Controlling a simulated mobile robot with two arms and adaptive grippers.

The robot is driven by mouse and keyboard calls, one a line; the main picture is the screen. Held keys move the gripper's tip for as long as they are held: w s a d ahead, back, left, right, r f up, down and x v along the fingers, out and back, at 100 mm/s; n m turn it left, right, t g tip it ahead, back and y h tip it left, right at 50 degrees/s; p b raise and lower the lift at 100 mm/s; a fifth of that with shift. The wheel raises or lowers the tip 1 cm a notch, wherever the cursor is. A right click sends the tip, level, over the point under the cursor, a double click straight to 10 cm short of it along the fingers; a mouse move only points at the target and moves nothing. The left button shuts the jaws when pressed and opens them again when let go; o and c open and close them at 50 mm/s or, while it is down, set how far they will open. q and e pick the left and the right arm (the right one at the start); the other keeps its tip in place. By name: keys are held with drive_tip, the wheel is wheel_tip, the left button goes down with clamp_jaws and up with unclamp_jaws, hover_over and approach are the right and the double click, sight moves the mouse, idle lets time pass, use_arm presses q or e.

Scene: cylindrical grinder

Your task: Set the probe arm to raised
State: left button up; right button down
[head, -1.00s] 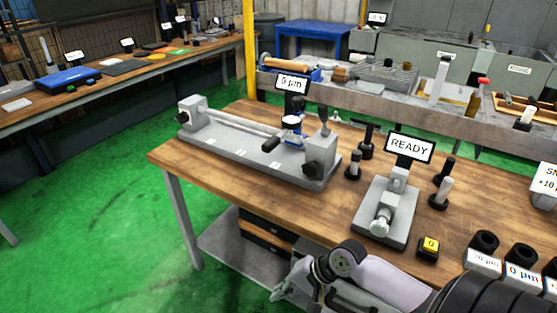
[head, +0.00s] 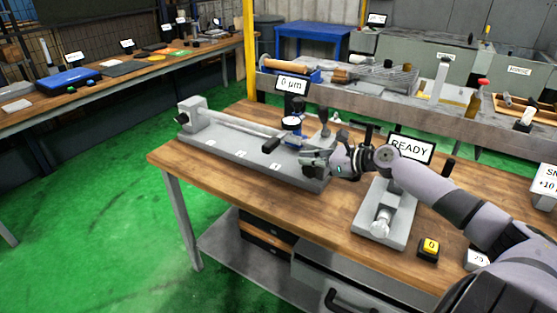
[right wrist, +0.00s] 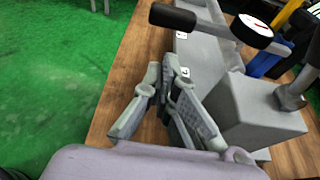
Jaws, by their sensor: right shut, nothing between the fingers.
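The probe arm has a white dial gauge (head: 291,123) and a black handle (head: 270,146) that sticks out towards the front of the grey bench fixture (head: 225,146). In the right wrist view the black handle (right wrist: 172,17) and the dial (right wrist: 252,30) show at the top, beyond the fingers. I cannot tell the arm's height setting for sure. My right gripper (head: 308,160) is shut and empty, beside the right end of the fixture and apart from the handle. In the right wrist view its fingertips (right wrist: 166,70) are close together. My left gripper is not in view.
A display reading 0 µm (head: 291,85) stands behind the fixture. A grey block (right wrist: 250,115) is right of the fingers. The bench (head: 290,205) is clear in front.

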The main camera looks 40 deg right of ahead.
drive_tip(key=shift+w, duration=0.15)
drive_tip(key=x, duration=0.9)
drive_tip(key=shift+w+a+f+p, duration=0.25)
drive_tip(key=shift+f+p, duration=0.05)
drive_tip(key=shift+p, duration=0.05)
drive_tip(key=shift+r, duration=0.1)
